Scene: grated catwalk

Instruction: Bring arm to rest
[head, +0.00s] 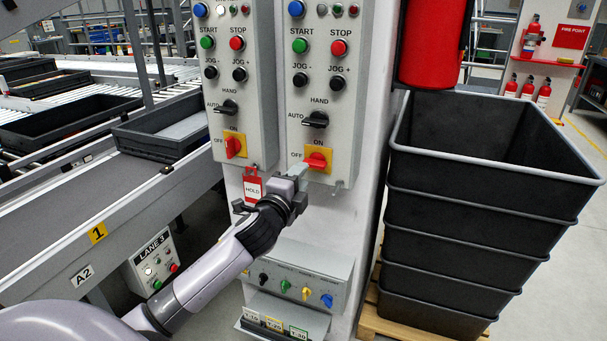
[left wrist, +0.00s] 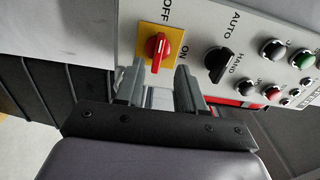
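My left gripper (head: 298,174) is in front of the right control box (head: 320,80), just below its red rotary switch (head: 317,160). In the left wrist view the two fingers (left wrist: 160,75) stand apart with nothing between them. The red switch (left wrist: 157,48) on its yellow plate lies beyond the fingertips. I cannot tell whether a finger touches the plate. My left arm reaches in from the lower left. My right gripper is not in view.
The left control box (head: 233,80) has a similar red switch (head: 233,146), handle upright, and a red HOLD tag (head: 252,188) under it. A lower panel with small knobs (head: 295,285) juts out below my wrist. Stacked black bins (head: 470,200) stand right; a conveyor (head: 110,210) runs left.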

